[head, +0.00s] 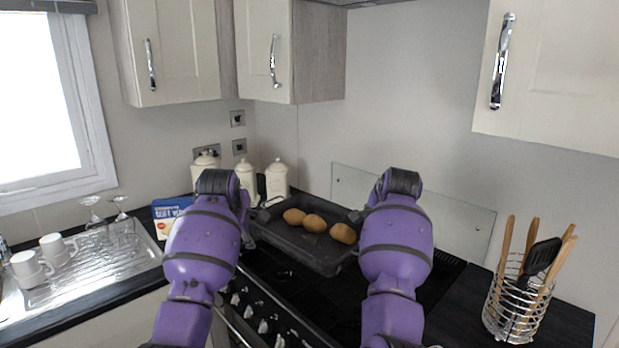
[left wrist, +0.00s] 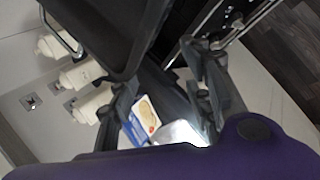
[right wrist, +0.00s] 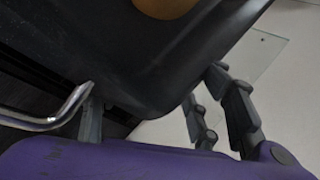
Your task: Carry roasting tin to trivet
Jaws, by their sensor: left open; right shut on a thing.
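The roasting tin (head: 322,262) is dark, with several brown potatoes (head: 314,223) in it. It is over the hob between my two grippers; I cannot tell whether it rests on the hob or hangs just above it. My left gripper (left wrist: 160,65) is open at the tin's left end, close by the tin (left wrist: 112,40), with nothing seen between its fingers. My right gripper (right wrist: 152,95) is shut on the tin (right wrist: 130,55) at its right end. In the head view my forearms mostly hide both grippers. I cannot make out a trivet.
Cream canisters (head: 276,180) and a blue box (head: 166,210) stand behind and left. Mugs (head: 53,250) and glasses sit on the drainer (head: 100,262). A wire utensil holder (head: 517,308) stands right. A glass splashback (head: 452,218) is behind the hob (head: 330,303).

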